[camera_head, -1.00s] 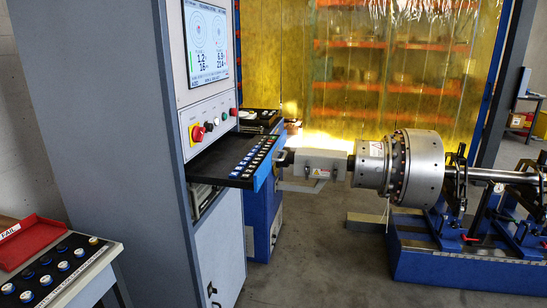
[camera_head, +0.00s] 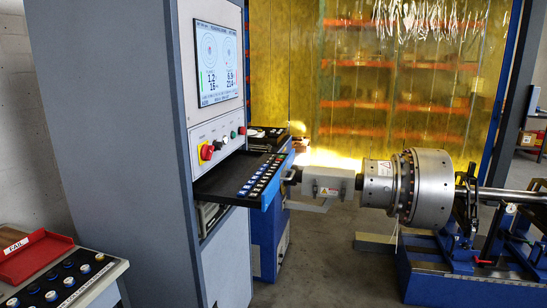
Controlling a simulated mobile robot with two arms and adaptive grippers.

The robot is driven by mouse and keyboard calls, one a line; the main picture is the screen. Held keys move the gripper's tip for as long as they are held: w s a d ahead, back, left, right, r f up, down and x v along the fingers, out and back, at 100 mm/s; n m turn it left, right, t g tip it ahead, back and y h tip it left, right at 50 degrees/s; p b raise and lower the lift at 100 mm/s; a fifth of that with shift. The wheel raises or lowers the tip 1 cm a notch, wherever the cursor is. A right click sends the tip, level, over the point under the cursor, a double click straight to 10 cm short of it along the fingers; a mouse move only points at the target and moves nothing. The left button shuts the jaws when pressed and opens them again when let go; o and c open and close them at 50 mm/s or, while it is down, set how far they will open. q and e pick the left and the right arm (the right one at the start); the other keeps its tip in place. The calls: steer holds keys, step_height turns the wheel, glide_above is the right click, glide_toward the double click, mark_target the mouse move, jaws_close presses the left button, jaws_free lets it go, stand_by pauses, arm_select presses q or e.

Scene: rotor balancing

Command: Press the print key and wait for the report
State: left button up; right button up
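The control cabinet (camera_head: 120,130) stands at the left. Its screen (camera_head: 217,65) is lit and shows two round plots with figures below them. A black shelf with a keyboard (camera_head: 258,178) sticks out below the screen and carries rows of blue and white keys. I cannot read the key labels, so I cannot tell which is the print key. A red knob (camera_head: 207,152) and several small buttons sit on the panel above the shelf. No printed report can be made out. Neither of my grippers is in view.
A metal rotor (camera_head: 427,190) on a shaft rests on a blue stand (camera_head: 450,278) at the right, joined to a grey drive (camera_head: 328,182). A red tray (camera_head: 32,257) labelled FAIL lies at the lower left beside several round pieces. Grey floor is clear in the middle.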

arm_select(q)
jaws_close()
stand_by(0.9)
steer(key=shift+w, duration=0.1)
